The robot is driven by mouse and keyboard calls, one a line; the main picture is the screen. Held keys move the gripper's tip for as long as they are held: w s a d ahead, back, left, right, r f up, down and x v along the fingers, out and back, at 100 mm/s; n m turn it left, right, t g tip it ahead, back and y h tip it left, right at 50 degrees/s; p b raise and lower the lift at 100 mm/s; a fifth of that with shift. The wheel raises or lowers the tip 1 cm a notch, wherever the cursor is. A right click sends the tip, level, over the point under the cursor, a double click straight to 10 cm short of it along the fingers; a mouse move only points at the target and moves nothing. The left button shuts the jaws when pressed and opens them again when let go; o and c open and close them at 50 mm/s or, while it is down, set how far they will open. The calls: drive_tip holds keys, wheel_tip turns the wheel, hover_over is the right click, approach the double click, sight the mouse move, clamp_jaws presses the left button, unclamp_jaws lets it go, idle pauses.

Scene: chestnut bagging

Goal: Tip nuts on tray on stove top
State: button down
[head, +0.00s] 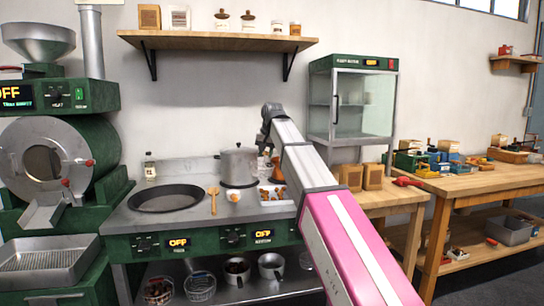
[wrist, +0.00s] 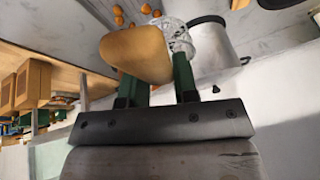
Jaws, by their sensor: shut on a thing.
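A pale tray (head: 282,207) lies on the stove top (head: 130,222), right of the steel pot, with several brown nuts (head: 278,193) on or above it. Several orange-brown nuts (wrist: 118,12) also show at the top of the wrist view. My gripper (wrist: 157,78) is shut on a tan, rounded thing (wrist: 138,50) between its green fingers. A greyish, crinkled or glassy part (wrist: 180,38) shows beside it; I cannot tell whether they are one piece. In the head view my arm mostly hides the gripper, beside the pot.
The steel pot (head: 239,166) stands close left of my gripper; it also shows in the wrist view (wrist: 208,45). A dark pan (head: 166,198) and a wooden spoon (head: 213,198) are further left. A glass-fronted cabinet (head: 352,103) and wooden blocks (head: 373,176) stand right. A shelf (head: 216,41) hangs above.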

drive_tip(key=shift+a+r+h, duration=0.4)
drive_tip(key=shift+a+h, duration=0.3)
drive_tip(key=shift+h, duration=0.2)
drive_tip(key=shift+r, duration=1.45)
